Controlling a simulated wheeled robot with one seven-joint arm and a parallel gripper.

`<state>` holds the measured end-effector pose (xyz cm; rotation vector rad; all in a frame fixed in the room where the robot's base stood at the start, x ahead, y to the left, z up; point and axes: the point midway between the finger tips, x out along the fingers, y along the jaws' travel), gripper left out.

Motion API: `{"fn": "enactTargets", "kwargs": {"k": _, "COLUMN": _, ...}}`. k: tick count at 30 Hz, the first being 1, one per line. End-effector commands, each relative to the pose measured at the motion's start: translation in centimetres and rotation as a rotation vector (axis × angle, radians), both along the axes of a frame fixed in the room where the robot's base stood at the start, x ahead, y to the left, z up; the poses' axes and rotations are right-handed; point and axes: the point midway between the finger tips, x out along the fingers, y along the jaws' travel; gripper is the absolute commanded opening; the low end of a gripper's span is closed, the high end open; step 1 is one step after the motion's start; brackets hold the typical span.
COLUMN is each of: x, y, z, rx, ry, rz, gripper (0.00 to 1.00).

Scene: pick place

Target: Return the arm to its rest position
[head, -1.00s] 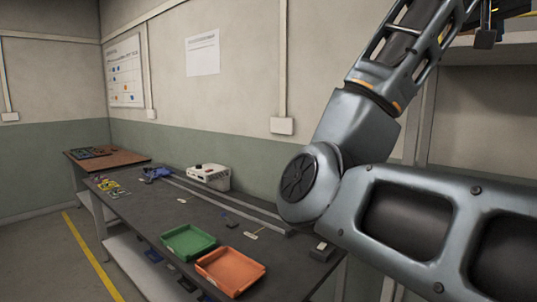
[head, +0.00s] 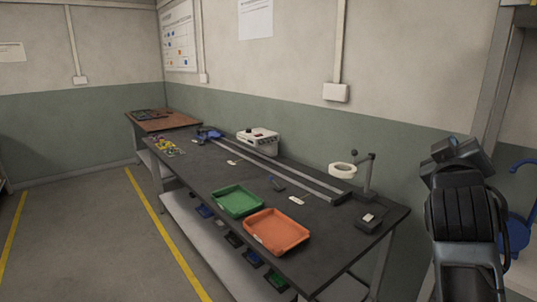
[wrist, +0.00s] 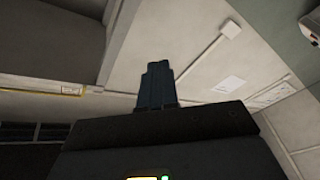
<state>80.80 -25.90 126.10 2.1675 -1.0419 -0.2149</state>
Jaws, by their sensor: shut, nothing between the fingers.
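My gripper (wrist: 157,68) shows in the wrist view, pointing up the picture with its two dark fingers together and nothing between them. Behind it in that view are pale wall and ceiling surfaces. In the head view my arm (head: 465,215) stands folded at the right edge, to the right of the workbench and apart from it. I cannot make out the fingers in the head view.
A blue object (head: 520,225) is right of my arm. Floor left of the bench is clear.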

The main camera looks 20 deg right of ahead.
Motion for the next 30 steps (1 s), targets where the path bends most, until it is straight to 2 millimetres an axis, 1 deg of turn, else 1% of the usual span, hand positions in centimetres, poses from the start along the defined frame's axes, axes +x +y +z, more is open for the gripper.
{"fn": "enactTargets", "kwargs": {"k": 1, "x": -0.4, "y": 1.1, "z": -2.2, "rx": -0.008, "ry": 0.022, "rz": 0.043, "gripper": 0.00}}
{"fn": "enactTargets", "kwargs": {"k": 5, "x": -1.6, "y": 3.8, "z": -6.8, "rx": -0.011, "ry": 0.049, "rz": 0.155, "gripper": 0.00}}
{"fn": "enactTargets", "kwargs": {"k": 6, "x": -2.2, "y": 4.7, "z": -8.2, "rx": -0.007, "ry": 0.056, "rz": 0.189, "gripper": 0.00}}
{"fn": "enactTargets", "kwargs": {"k": 8, "x": -3.1, "y": 6.0, "z": -10.2, "rx": 0.002, "ry": 0.068, "rz": 0.241, "gripper": 0.00}}
{"fn": "enactTargets", "kwargs": {"k": 9, "x": -3.7, "y": 6.9, "z": -11.5, "rx": 0.011, "ry": 0.075, "rz": 0.275, "gripper": 0.00}}
{"fn": "enactTargets", "kwargs": {"k": 11, "x": -4.9, "y": 8.2, "z": -13.3, "rx": 0.028, "ry": 0.085, "rz": 0.325, "gripper": 0.00}}
{"fn": "enactTargets", "kwargs": {"k": 12, "x": -5.8, "y": 9.0, "z": -14.6, "rx": 0.040, "ry": 0.092, "rz": 0.358, "gripper": 0.00}}
{"fn": "enactTargets", "kwargs": {"k": 14, "x": -7.1, "y": 10.4, "z": -16.3, "rx": 0.064, "ry": 0.101, "rz": 0.405, "gripper": 0.00}}
{"fn": "enactTargets", "kwargs": {"k": 15, "x": -8.2, "y": 11.2, "z": -17.4, "rx": 0.082, "ry": 0.105, "rz": 0.436, "gripper": 0.00}}
{"fn": "enactTargets", "kwargs": {"k": 17, "x": -9.8, "y": 12.5, "z": -19.0, "rx": 0.112, "ry": 0.114, "rz": 0.480, "gripper": 0.00}}
{"fn": "enactTargets", "kwargs": {"k": 18, "x": -10.9, "y": 13.3, "z": -20.0, "rx": 0.134, "ry": 0.118, "rz": 0.510, "gripper": 0.00}}
{"fn": "enactTargets", "kwargs": {"k": 22, "x": -14.9, "y": 16.0, "z": -22.6, "rx": 0.217, "ry": 0.129, "rz": 0.594, "gripper": 0.00}}
{"fn": "enactTargets", "kwargs": {"k": 26, "x": -19.2, "y": 18.4, "z": -24.6, "rx": 0.316, "ry": 0.134, "rz": 0.663, "gripper": 0.00}}
{"fn": "enactTargets", "kwargs": {"k": 27, "x": -20.5, "y": 19.1, "z": -25.1, "rx": 0.347, "ry": 0.135, "rz": 0.681, "gripper": 0.00}}
{"fn": "enactTargets", "kwargs": {"k": 29, "x": -22.6, "y": 20.1, "z": -25.6, "rx": 0.398, "ry": 0.134, "rz": 0.705, "gripper": 0.00}}
{"fn": "enactTargets", "kwargs": {"k": 30, "x": -24.0, "y": 20.8, "z": -25.9, "rx": 0.434, "ry": 0.133, "rz": 0.720, "gripper": 0.00}}
